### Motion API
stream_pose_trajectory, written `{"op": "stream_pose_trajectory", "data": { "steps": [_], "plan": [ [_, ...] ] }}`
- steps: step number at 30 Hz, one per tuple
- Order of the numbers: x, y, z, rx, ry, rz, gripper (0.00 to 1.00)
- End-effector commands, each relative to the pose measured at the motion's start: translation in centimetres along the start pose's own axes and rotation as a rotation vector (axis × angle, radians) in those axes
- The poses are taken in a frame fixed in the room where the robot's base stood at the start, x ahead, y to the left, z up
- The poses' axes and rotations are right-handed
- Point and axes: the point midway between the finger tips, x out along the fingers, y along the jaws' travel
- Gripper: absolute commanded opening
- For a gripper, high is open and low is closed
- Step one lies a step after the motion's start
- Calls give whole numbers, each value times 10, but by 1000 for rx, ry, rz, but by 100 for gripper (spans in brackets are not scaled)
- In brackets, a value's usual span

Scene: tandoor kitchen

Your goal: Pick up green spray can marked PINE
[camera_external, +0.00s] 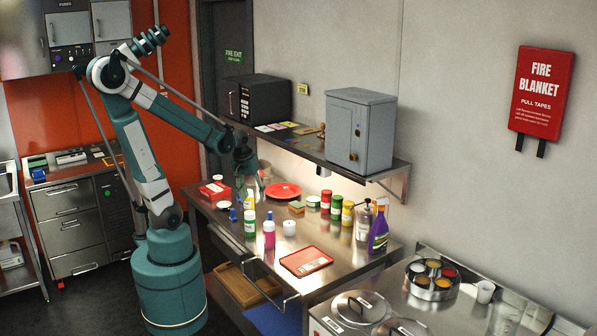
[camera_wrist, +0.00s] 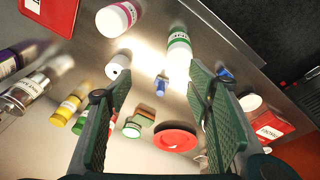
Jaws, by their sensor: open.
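A white can with a green band (camera_external: 250,223) stands on the steel table and best fits the green PINE can; its lettering is too small to read. In the wrist view a white can with a green band (camera_wrist: 180,48) shows ahead of my fingers, near the table edge. My gripper (camera_external: 251,186) is over the left part of the table, above and behind the can, and apart from it. In the wrist view my gripper (camera_wrist: 152,92) is open, its two green padded fingers spread with nothing held between them.
A red plate (camera_external: 283,190) lies behind. A red tray (camera_external: 306,261) is at the front. A purple spray bottle (camera_external: 378,229) stands right. A shelf (camera_external: 310,141) overhangs the table's back.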

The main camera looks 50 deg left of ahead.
Motion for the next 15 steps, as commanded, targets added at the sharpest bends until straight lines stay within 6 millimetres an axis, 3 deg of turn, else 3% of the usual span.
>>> {"op": "stream_pose_trajectory", "data": {
  "steps": [15],
  "plan": [
    [58, -28, -2, -238, -145, -92, 51]
  ]
}}
